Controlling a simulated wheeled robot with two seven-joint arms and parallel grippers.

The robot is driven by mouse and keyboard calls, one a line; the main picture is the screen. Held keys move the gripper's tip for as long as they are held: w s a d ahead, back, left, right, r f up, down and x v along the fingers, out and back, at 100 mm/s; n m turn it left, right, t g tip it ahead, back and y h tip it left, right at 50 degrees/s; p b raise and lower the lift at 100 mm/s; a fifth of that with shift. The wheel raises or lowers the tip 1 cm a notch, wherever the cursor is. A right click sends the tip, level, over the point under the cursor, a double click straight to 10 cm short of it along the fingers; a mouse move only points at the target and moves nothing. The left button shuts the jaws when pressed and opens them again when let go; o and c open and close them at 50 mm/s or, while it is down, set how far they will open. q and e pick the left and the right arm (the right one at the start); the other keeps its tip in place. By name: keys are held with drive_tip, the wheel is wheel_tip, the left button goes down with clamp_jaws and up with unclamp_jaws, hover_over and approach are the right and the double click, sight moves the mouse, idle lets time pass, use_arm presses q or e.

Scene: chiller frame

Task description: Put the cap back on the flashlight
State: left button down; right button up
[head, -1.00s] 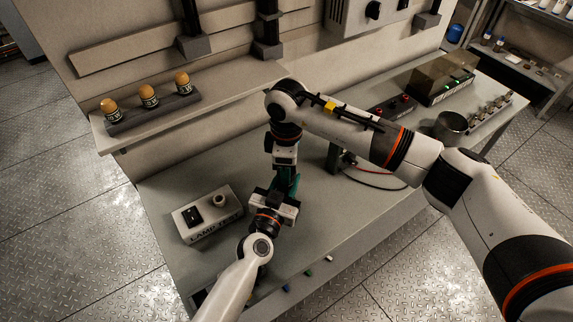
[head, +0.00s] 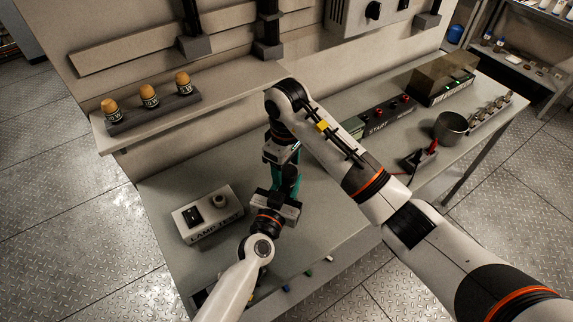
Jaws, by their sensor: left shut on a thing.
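A teal flashlight (head: 290,184) stands out of my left gripper (head: 284,190), which is shut on it over the bench. My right gripper (head: 284,162) reaches down from above, close to the flashlight's upper end. Its fingers are small and partly hidden by its own arm, so I cannot tell whether they are open or shut. The cap cannot be made out; I cannot tell whether it is between the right fingers or on the flashlight.
A lamp test box (head: 208,215) sits left of the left gripper. A shelf rack (head: 152,114) holds several orange-topped items. A START panel (head: 385,118), metal cup (head: 450,126) and dark clear-lidded box (head: 441,82) stand at the right.

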drive_tip(key=shift+d, duration=0.1)
drive_tip(key=shift+c, duration=0.5)
